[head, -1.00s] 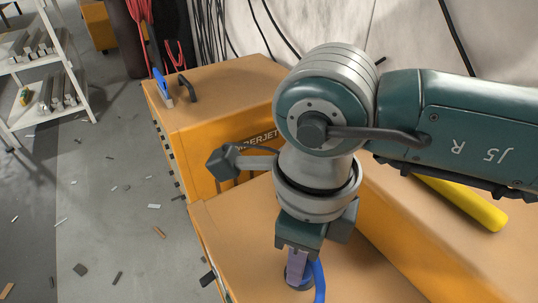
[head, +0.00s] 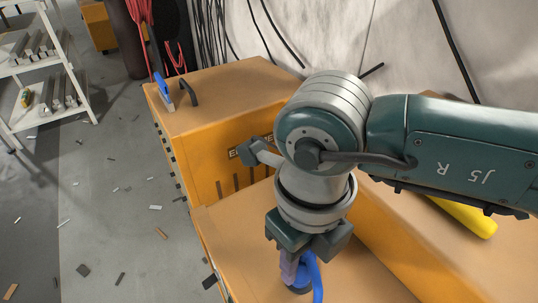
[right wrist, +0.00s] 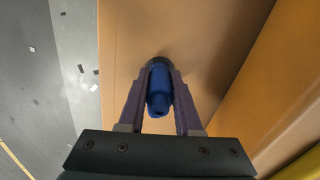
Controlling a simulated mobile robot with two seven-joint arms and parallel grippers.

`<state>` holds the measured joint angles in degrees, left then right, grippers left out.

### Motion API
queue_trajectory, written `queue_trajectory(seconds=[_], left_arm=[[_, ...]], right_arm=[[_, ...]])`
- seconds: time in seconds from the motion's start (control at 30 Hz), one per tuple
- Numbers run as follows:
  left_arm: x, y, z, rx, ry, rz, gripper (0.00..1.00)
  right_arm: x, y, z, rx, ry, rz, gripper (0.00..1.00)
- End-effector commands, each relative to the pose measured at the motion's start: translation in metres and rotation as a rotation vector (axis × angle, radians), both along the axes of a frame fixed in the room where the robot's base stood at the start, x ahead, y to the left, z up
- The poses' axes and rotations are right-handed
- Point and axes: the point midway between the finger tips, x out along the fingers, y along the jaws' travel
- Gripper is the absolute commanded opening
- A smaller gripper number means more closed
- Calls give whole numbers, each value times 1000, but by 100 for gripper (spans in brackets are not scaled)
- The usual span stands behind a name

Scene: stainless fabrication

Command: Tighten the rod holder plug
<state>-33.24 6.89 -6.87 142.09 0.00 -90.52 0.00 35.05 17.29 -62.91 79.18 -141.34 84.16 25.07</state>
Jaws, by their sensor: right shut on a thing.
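My right gripper (head: 292,272) points down at the lower tan top of the orange cabinet. In the right wrist view my right gripper (right wrist: 159,95) has its two purple fingers on either side of a blue plug (right wrist: 159,98), shut on it. The plug is seated in or over a dark round base on the cabinet top; its lower end is hidden. In the head view a blue curved part (head: 314,275) shows beside the fingers, and a dark round base (head: 298,289) shows below them. My left gripper is not in view.
The orange machine (head: 240,150) stands behind, with a blue-handled tool (head: 162,88) and a dark handle on its top. A yellow cylinder (head: 466,216) lies at the right. A shelf with metal bars (head: 62,90) stands at the far left. Scraps litter the floor.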

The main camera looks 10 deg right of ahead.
Motion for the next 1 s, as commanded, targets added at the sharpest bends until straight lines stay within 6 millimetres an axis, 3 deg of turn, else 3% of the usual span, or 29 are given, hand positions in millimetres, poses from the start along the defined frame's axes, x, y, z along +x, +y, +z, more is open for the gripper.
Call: queue_trajectory(seconds=[0.23,0.47,0.5,0.8,1.0], left_arm=[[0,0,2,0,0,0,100],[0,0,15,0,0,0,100],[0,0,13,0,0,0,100],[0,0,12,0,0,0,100],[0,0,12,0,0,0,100]], right_arm=[[1,2,4,4,0,-12,0],[1,1,6,6,2,-269,0],[1,1,4,6,1,-281,35],[1,0,2,4,-1,-274,68],[1,0,1,2,0,-273,68]])
